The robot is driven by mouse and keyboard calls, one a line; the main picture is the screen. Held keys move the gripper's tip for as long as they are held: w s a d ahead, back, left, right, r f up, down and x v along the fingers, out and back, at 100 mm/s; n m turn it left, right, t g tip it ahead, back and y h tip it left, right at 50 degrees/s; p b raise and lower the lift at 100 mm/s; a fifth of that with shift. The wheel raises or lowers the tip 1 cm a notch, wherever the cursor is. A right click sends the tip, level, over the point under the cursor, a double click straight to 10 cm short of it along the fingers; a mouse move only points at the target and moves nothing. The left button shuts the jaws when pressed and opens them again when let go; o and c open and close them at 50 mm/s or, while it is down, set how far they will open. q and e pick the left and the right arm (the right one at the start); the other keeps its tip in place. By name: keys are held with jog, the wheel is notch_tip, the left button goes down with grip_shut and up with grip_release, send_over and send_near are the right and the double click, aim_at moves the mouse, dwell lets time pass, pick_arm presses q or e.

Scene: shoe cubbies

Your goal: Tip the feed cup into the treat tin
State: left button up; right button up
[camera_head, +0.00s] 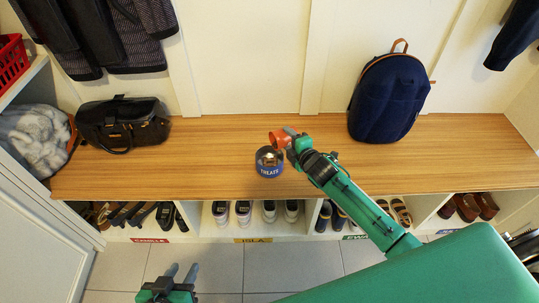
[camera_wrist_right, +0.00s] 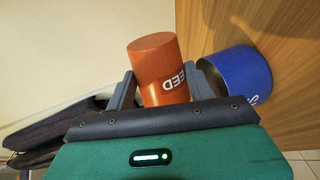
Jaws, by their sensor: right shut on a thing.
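The orange feed cup (camera_head: 278,137) is held in my right gripper (camera_head: 291,137), above the bench and just behind the treat tin. In the right wrist view the cup (camera_wrist_right: 156,60) sits between both fingers, with part of its lettering showing and its flat closed end turned away from the gripper. It looks tilted; its contents cannot be seen. The blue treat tin (camera_head: 269,170), lettered TREATS, stands upright with an open top on the bench. In the right wrist view the tin (camera_wrist_right: 240,76) is close beside the cup. My left gripper (camera_head: 182,272) is open and empty, low in front of the bench.
The wooden bench (camera_head: 215,150) is clear around the tin. A black handbag (camera_head: 122,124) stands to the left and a navy backpack (camera_head: 390,98) to the right. Shoe cubbies with several pairs run below. Jackets (camera_head: 95,38) hang at the back left.

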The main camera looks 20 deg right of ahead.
pick_arm(q)
jog(key=shift+w, duration=0.1)
pick_arm(e)
jog(key=shift+a+f, duration=0.1)
jog(key=shift+f, duration=0.05)
pick_arm(q)
jog(key=shift+s+a+f, duration=0.1)
jog(key=shift+s+f, duration=0.2)
jog(key=shift+s, duration=0.05)
pick_arm(e)
jog(key=shift+a+f+n+h, duration=0.15)
jog(key=shift+n+h, duration=0.15)
jog(key=shift+n, duration=0.2)
pick_arm(q)
jog(key=shift+w+r, duration=0.2)
jog(key=shift+w, duration=0.05)
pick_arm(e)
jog(key=shift+f, duration=0.1)
pick_arm(q)
jog(key=shift+a, duration=0.3)
pick_arm(e)
jog(key=shift+a+n, duration=0.15)
jog(key=shift+n, duration=0.25)
pick_arm(q)
jog(key=shift+s+a+f+g+y+p, duration=0.1)
jog(key=shift+s+a+g+y+p, duration=0.05)
jog(key=shift+s+g+y+p, duration=0.2)
pick_arm(e)
jog(key=shift+a, duration=0.1)
